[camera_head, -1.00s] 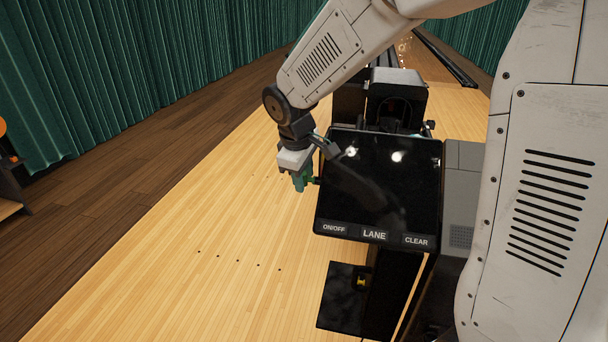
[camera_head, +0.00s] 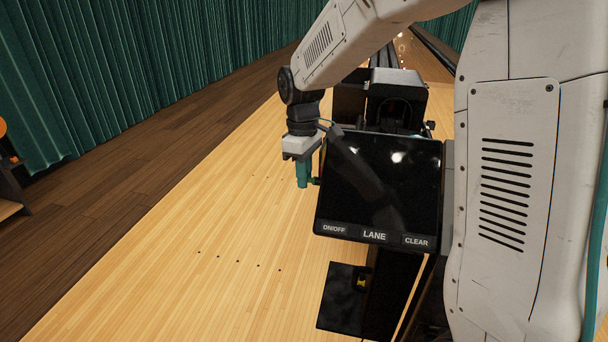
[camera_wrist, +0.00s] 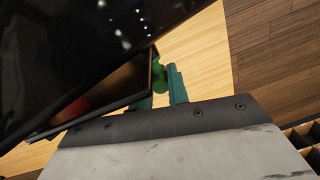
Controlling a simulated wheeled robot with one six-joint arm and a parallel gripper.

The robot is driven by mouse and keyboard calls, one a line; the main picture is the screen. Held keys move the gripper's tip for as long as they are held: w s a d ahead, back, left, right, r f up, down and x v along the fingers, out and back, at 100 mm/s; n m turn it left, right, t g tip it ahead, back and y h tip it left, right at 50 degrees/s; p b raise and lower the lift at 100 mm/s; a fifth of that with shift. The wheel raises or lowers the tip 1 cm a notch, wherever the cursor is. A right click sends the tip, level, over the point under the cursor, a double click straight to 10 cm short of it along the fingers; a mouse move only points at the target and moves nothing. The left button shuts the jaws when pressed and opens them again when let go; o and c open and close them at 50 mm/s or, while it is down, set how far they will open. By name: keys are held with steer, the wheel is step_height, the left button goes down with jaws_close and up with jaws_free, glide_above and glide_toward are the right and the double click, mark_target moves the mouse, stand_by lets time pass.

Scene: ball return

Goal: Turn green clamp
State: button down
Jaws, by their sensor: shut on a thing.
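The green clamp (camera_wrist: 158,76) is at the side edge of the black screen, between the teal fingers of my gripper (camera_wrist: 162,86) in the wrist view. In the head view my gripper (camera_head: 303,172) points down at the left edge of the screen, and a small green bit of the clamp (camera_head: 317,181) shows beside the fingers. My gripper is shut on the clamp. The fingers hide most of the clamp in the head view.
The black screen (camera_head: 375,190) with ON/OFF, LANE and CLEAR labels stands right beside my gripper. Black machinery (camera_head: 397,95) stands behind it, and a lower dark panel (camera_head: 343,295) sits below. The wooden lane floor (camera_head: 170,255) to the left is clear.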

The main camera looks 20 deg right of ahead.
steer(key=c, duration=1.4)
jaws_free()
steer(key=shift+o, duration=0.2)
steer(key=r, duration=0.7)
steer(key=shift+w+r, duration=0.3)
steer(key=shift+r, duration=0.1)
